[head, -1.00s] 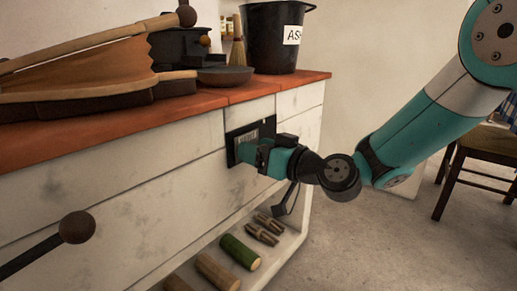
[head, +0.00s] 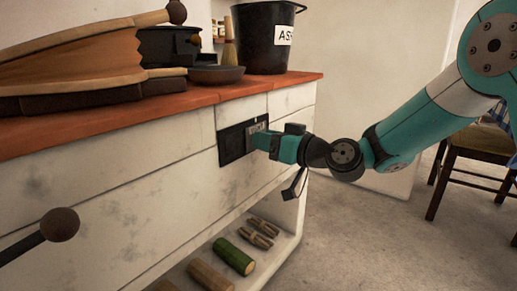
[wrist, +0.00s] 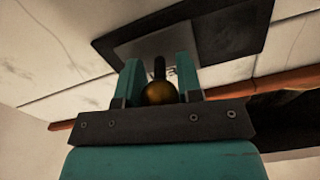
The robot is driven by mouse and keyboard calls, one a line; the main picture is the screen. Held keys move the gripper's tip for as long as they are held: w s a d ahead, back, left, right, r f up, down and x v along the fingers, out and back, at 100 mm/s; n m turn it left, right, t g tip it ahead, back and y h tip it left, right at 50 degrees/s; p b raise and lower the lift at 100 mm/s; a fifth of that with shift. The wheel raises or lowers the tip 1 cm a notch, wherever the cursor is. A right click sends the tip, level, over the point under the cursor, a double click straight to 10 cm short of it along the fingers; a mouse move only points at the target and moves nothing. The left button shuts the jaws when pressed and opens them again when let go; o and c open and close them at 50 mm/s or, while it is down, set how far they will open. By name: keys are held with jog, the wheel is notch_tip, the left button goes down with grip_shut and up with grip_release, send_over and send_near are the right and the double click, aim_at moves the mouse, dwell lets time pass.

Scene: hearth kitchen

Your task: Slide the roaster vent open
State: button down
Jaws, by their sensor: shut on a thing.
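The roaster vent is a dark plate (head: 232,146) set in the white front of the counter, below the red top. A lighter grey slider (head: 257,129) with small markings shows at its right part, partly hidden by my gripper. In the wrist view the dark plate (wrist: 235,40) fills the top, with the grey slider (wrist: 150,45) on it. A round brass-brown knob (wrist: 159,92) on a dark stem sits between my fingers. My gripper (head: 262,141) is shut on this knob, in front of the plate; it also shows in the wrist view (wrist: 159,85).
A black ash bucket (head: 268,38), a dark bowl (head: 216,74) and leather bellows (head: 70,65) stand on the counter. Logs (head: 233,255) lie on the low shelf. A dark rod with a round knob (head: 60,225) juts out at left. The floor at right is clear before a chair (head: 470,160).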

jog(key=c, duration=0.8)
grip_release()
jog(key=shift+w+d, duration=0.25)
jog(key=shift+s, duration=0.1)
jog(key=shift+s+d, duration=0.2)
jog(key=b+v, duration=0.1)
jog(key=v, duration=1.5)
jog(key=shift+s+d+b, duration=0.25)
jog(key=shift+d+b, duration=0.05)
jog(key=shift+b, duration=0.05)
